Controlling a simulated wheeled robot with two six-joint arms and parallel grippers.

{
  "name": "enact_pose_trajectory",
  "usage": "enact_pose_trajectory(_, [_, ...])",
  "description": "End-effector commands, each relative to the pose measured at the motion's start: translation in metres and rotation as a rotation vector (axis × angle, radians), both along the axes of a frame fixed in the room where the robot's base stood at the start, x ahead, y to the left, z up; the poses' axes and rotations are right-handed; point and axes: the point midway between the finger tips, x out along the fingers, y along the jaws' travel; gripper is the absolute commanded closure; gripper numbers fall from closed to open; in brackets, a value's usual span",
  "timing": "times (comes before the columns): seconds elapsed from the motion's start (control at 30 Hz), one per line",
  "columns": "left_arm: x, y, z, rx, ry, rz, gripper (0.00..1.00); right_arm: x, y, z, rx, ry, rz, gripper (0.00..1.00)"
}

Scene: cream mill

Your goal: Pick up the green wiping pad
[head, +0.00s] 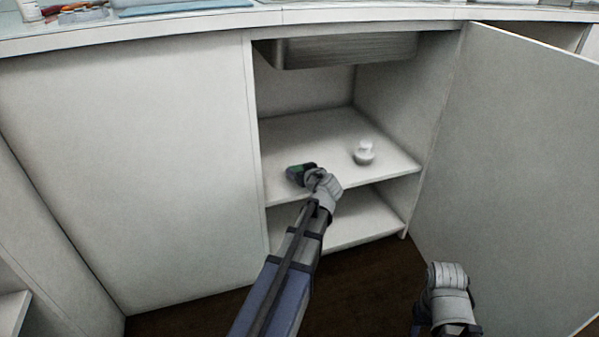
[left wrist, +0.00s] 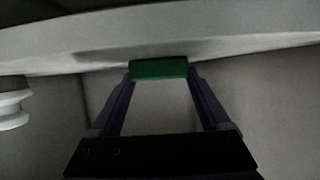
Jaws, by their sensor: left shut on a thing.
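The green wiping pad (left wrist: 158,69) is between the fingertips of my left gripper (left wrist: 160,76) in the left wrist view, and the fingers are shut on it. In the head view the left gripper (head: 302,174) is inside the open cabinet, over the front left of the upper shelf. Only a little green of the pad (head: 296,170) shows there, mostly hidden by the gripper. I cannot tell whether the pad touches the shelf. My right arm shows at the lower right of the head view, but whether its gripper is open or shut cannot be made out.
A white round object (head: 364,153) stands on the upper shelf (head: 330,130), right of the left gripper. A metal sink basin (head: 340,50) hangs above. The open door (head: 510,150) is on the right. A lower shelf (head: 360,222) lies below.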

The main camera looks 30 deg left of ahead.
Motion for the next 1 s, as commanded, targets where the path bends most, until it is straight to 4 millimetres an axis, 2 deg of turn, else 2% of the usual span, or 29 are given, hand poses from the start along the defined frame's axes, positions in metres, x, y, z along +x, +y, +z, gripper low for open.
enact_pose_trajectory(0.17, [0.000, 0.000, 0.002, 0.000, 0.000, 0.000, 0.72, 0.000, 0.000, 0.002, 0.000, 0.000, 0.000, 0.50])
enact_pose_trajectory(0.37, [0.000, 0.000, 0.013, 0.000, 0.000, 0.000, 0.72, 0.000, 0.000, 0.013, 0.000, 0.000, 0.000, 0.50])
enact_pose_trajectory(0.57, [0.000, 0.000, 0.039, 0.001, -0.001, 0.000, 0.72, 0.000, 0.000, 0.039, 0.000, 0.000, 0.000, 0.50])
enact_pose_trajectory(0.8, [0.000, 0.000, 0.077, 0.002, -0.001, 0.000, 0.72, 0.000, 0.000, 0.077, 0.000, 0.000, 0.000, 0.50])
enact_pose_trajectory(1.0, [0.000, 0.000, 0.098, 0.002, -0.002, 0.000, 0.72, 0.000, 0.000, 0.097, -0.001, 0.002, 0.000, 0.50])
